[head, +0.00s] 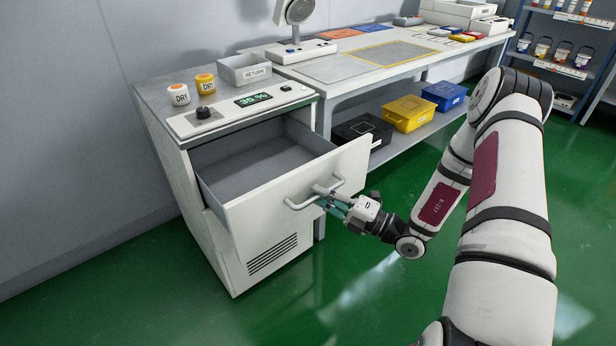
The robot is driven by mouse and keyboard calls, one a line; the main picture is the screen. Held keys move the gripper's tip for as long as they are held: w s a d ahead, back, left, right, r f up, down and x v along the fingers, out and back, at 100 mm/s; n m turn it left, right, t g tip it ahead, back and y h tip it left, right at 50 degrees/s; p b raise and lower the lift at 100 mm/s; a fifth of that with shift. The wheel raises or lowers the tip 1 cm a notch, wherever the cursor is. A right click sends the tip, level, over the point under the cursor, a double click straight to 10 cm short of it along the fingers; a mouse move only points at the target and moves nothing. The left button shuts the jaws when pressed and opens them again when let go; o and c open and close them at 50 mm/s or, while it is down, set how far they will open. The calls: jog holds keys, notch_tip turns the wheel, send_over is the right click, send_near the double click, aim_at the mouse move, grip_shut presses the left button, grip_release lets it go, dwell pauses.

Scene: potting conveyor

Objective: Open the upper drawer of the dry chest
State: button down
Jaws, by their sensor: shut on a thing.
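The dry chest (182,171) is a white cabinet at the left of the head view, with a small green display and a black knob on its top panel. Its upper drawer (265,207) stands pulled well out, and its grey inside (260,165) looks empty. A pale bar handle (298,205) runs across the drawer front. My gripper (328,196) is at the handle's right part and is shut on it. The fingertips are partly hidden against the handle. Below the drawer, the chest's lower front has a vent grille (272,254).
Two DRY jars (179,95) and a grey RETURN tray (243,69) stand on the chest. A workbench (388,53) adjoins at the right, with black, yellow (409,112) and blue bins on its lower shelf. Green floor (370,290) is clear in front.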

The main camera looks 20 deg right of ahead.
jog(key=shift+s+d+p, duration=0.2)
jog(key=shift+s+d, duration=0.05)
jog(key=shift+s, duration=0.45)
jog(key=shift+s+d+p, duration=0.15)
jog(key=shift+s+d, duration=0.05)
jog(key=shift+s, duration=0.45)
jog(key=c, duration=1.9)
grip_release()
jog(key=v, duration=1.2)
jog(key=shift+f, duration=0.1)
